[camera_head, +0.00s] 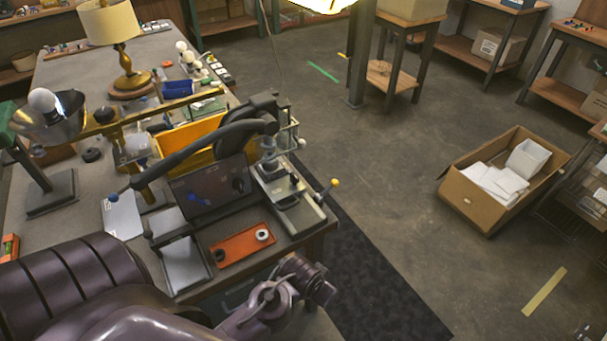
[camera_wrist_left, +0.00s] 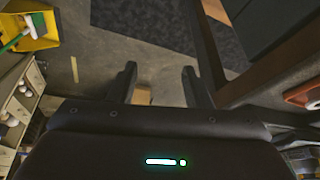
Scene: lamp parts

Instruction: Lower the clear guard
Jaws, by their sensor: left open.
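A clear guard (camera_head: 288,137) shows as a see-through panel at the upper part of a small bench press (camera_head: 290,190) near the table's right edge. It looks raised above the press bed; its exact outline is hard to make out. A lever with a yellow knob (camera_head: 334,183) sticks out at the press's right side. My left gripper (camera_wrist_left: 160,82) is open and empty in the left wrist view, beside the table edge with floor beyond its fingers. Its fingers cannot be made out in the head view. My right gripper is not in view.
An orange tray (camera_head: 238,247) with small round parts lies in front of the press. The floor right of the table is clear up to a cardboard box (camera_head: 470,203).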

